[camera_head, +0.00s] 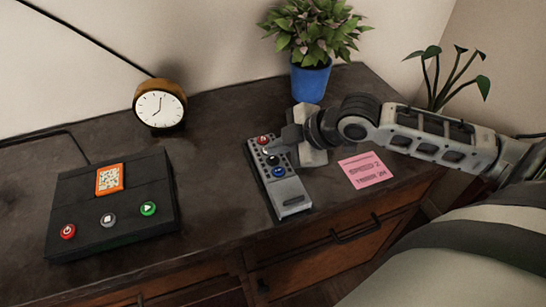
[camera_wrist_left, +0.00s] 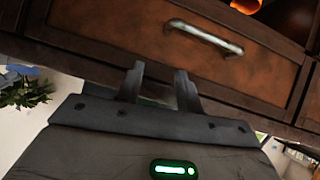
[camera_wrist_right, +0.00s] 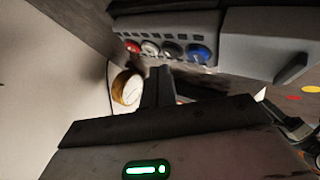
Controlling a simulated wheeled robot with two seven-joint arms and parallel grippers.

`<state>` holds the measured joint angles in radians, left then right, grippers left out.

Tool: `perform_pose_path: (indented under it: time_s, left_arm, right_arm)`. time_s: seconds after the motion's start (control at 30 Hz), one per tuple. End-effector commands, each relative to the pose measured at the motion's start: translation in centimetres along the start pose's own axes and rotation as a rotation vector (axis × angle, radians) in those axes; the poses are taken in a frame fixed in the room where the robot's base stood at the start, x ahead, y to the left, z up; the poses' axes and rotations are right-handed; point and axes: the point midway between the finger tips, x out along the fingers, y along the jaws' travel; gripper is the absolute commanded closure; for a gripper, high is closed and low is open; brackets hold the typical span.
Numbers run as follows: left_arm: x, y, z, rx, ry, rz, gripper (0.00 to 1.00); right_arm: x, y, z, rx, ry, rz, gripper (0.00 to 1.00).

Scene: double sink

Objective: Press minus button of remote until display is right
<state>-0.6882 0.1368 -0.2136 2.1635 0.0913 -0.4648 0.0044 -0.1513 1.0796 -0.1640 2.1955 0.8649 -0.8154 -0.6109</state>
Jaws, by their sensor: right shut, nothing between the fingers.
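The grey remote (camera_head: 290,197) lies on the dark cabinet top near its front edge. It has a red button at its far end, a blue one nearer, and pale and dark ones between. In the right wrist view the remote (camera_wrist_right: 262,45) fills the top, with its coloured buttons in a row. My right gripper (camera_head: 285,138) is shut and empty beside the remote's button end, partly covering it; I cannot tell if it touches a button. No display is readable. My left gripper (camera_wrist_left: 158,88) is open and empty, facing the wooden drawer front (camera_wrist_left: 115,40); the head view lacks it.
A pink note (camera_head: 366,170), apparently about speed and timer, lies right of the remote. A black box (camera_head: 80,210) with red, grey and green buttons and an orange code label stands left. A clock (camera_head: 160,107) and a blue-potted plant (camera_head: 310,80) stand behind. Counter between box and remote is clear.

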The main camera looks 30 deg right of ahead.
Motion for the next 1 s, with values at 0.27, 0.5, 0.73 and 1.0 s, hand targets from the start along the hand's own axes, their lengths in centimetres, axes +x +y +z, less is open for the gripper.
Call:
perform_pose_path:
  time_s: [0.27,0.5,0.73,1.0]
  left_arm:
    - [0.00,0.01,0.04,-0.001,-0.001,0.000,0.64]
    - [0.01,0.01,0.06,-0.001,-0.001,0.000,0.64]
    - [-0.05,0.02,-0.01,-0.001,-0.002,0.000,0.64]
    - [-0.12,0.04,-0.11,-0.001,-0.002,0.000,0.64]
  right_arm:
    - [0.00,0.00,0.00,0.000,0.000,0.000,1.00]
    - [0.00,0.00,0.00,0.000,0.000,0.000,1.00]
    - [0.16,-0.13,0.11,0.000,0.000,0.000,1.00]
    - [0.61,-0.43,0.46,0.000,0.000,0.000,1.00]
